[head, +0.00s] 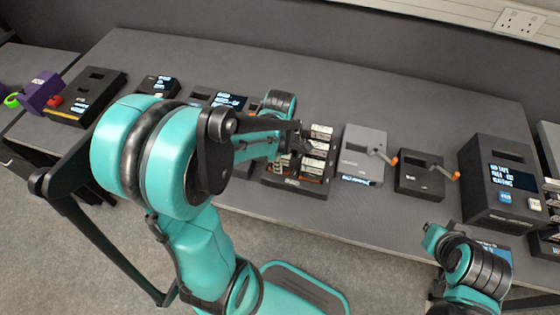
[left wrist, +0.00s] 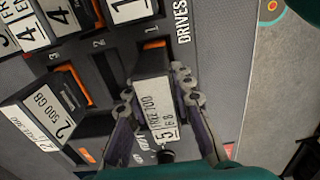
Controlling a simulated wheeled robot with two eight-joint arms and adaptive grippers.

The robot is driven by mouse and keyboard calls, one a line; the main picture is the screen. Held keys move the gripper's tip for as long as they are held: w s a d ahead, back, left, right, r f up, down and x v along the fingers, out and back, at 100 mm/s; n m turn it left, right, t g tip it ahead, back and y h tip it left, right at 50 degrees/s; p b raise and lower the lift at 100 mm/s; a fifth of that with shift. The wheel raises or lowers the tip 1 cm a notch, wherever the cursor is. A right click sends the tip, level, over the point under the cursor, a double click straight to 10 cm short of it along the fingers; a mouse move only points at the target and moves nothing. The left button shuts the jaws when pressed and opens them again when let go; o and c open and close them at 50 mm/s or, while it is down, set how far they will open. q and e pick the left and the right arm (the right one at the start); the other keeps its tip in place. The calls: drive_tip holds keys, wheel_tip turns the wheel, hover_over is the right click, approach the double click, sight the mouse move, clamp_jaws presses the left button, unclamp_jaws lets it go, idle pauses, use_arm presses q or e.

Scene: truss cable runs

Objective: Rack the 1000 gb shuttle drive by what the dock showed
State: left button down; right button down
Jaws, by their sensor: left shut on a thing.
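The drive rack (head: 294,184) stands on the bench in the head view, holding several dark drives with white labels. In the left wrist view, the rack (left wrist: 105,62) shows numbered bays with orange marks and the word DRIVES. My left gripper (head: 292,138) is over the rack. In the left wrist view, my left gripper (left wrist: 162,112) is shut on a dark drive (left wrist: 152,68) whose label carries a large 5; its smaller print is hard to read. Beside it is a drive labelled 2, 500 GB (left wrist: 45,103). I cannot tell how deep the held drive sits.
A grey unit (head: 364,150) and a black unit (head: 415,175), both with orange-tipped levers, stand right of the rack. Further right is a dark box with a lit screen (head: 514,177). A black unit (head: 90,92) and purple object (head: 42,92) are at left. The bench back is clear.

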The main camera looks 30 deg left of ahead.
idle(0.3)
use_arm(q)
drive_tip(key=c, duration=1.2)
unclamp_jaws()
drive_tip(key=shift+o, duration=0.2)
drive_tip(key=shift+o, duration=1.3)
wheel_tip(320, 180, up, 8)
drive_tip(key=p, duration=0.6)
drive_tip(key=shift+f, duration=0.2)
